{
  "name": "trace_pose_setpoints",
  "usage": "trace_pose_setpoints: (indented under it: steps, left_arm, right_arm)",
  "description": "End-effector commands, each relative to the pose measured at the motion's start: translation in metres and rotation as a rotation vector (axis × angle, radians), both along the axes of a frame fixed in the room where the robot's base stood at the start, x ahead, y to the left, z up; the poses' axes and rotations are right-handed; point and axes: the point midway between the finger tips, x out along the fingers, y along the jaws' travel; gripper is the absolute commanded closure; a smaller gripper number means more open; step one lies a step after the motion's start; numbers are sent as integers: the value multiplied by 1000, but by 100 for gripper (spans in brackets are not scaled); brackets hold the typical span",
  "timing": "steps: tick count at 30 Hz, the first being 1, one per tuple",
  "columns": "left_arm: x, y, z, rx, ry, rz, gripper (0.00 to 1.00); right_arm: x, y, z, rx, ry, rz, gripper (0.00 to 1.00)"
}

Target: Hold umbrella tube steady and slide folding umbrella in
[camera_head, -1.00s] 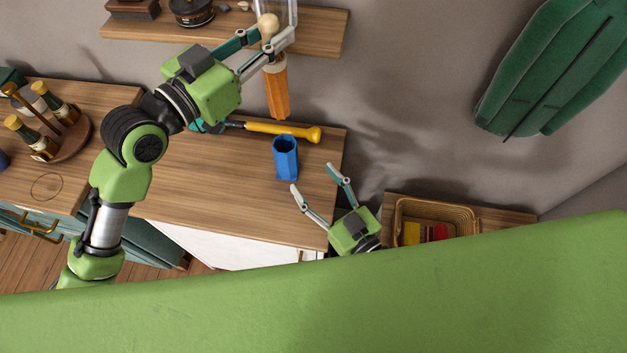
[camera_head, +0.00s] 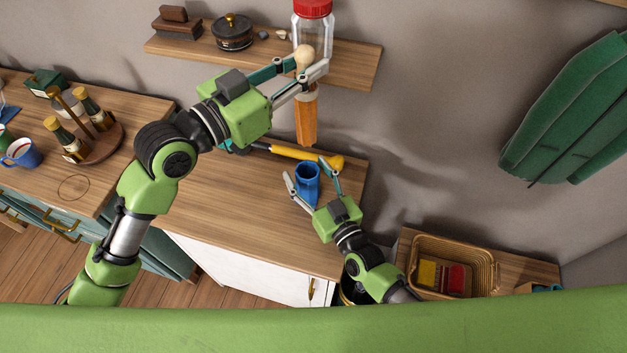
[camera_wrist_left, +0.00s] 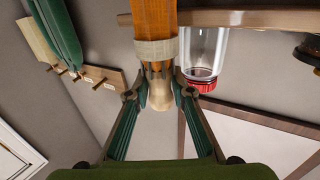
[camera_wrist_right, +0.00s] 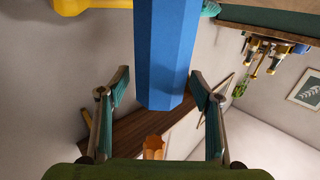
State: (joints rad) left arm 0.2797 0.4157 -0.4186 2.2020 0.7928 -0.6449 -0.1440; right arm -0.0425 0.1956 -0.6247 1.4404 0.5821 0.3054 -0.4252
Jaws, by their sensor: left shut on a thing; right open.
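The folding umbrella, orange with a pale round knob, hangs nearly upright in the head view (camera_head: 307,120). My left gripper (camera_head: 303,66) is shut on its knob end; the left wrist view shows the fingers on the knob and the orange body (camera_wrist_left: 155,18) beyond. The blue umbrella tube (camera_head: 307,190) stands on the wooden counter, below the umbrella in the picture. My right gripper (camera_head: 306,174) is open, with its fingers on either side of the tube. In the right wrist view the tube (camera_wrist_right: 164,50) lies between the spread fingers, with visible gaps.
A yellow-handled tool (camera_head: 290,152) lies on the counter behind the tube. A wall shelf (camera_head: 350,68) with a red-lidded jar (camera_head: 313,35) is close to my left gripper. A bottle rack (camera_head: 95,148) stands left, a wicker basket (camera_head: 480,245) right. The counter's front left (camera_head: 230,210) is clear.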

Motion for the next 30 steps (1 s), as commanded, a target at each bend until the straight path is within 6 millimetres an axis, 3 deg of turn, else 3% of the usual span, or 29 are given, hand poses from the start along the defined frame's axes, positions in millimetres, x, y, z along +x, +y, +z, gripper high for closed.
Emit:
trace_pose_setpoints:
  steps: [8,12,13,30]
  left_arm:
    - [0,0,1,-1,-1,0,100]
    - [0,0,1,-1,-1,0,100]
    - [0,0,1,-1,-2,0,100]
    - [0,0,1,-1,-2,0,100]
  right_arm:
    - [1,1,0,0,0,0,41]
    - [1,1,0,0,0,0,77]
    - [1,1,0,0,0,0,83]
    - [1,0,0,-1,0,0,83]
